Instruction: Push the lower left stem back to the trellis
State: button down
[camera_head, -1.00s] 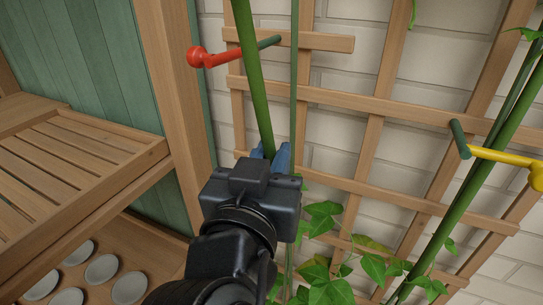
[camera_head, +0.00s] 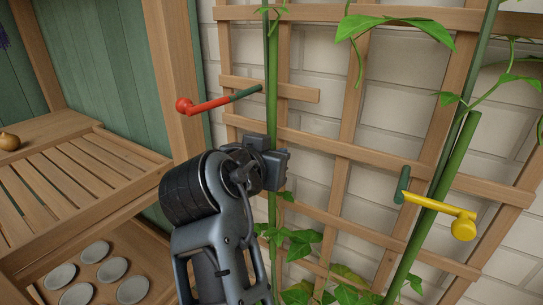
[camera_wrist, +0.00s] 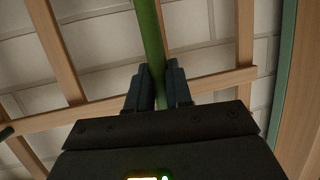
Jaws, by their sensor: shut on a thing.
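The left stem (camera_head: 272,100) is a thick green stalk standing nearly upright in front of the left side of the wooden trellis (camera_head: 340,146). My gripper (camera_wrist: 156,85) is shut on this stem, with its two dark fingers on either side of it in the wrist view, where the stem (camera_wrist: 150,35) runs upward between them. In the head view my gripper (camera_head: 276,165) hides part of the stem, and its fingertips are hidden. The stem looks close to the slats; I cannot tell whether it touches them.
A red lever with a green end (camera_head: 208,107) reaches to the stem above my gripper. A yellow lever (camera_head: 440,205) sits by another leaning stem (camera_head: 445,180) at the right. Leaves (camera_head: 295,240) hang below. A slatted wooden shelf (camera_head: 85,185) stands at the left.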

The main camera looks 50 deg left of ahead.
jog(key=shift+w, duration=0.2)
jog(key=c, duration=1.1)
grip_release()
jog(key=b+v, duration=0.1)
jog(key=v, duration=0.6)
jog(key=shift+s, duration=0.3)
jog(key=shift+d, duration=0.1)
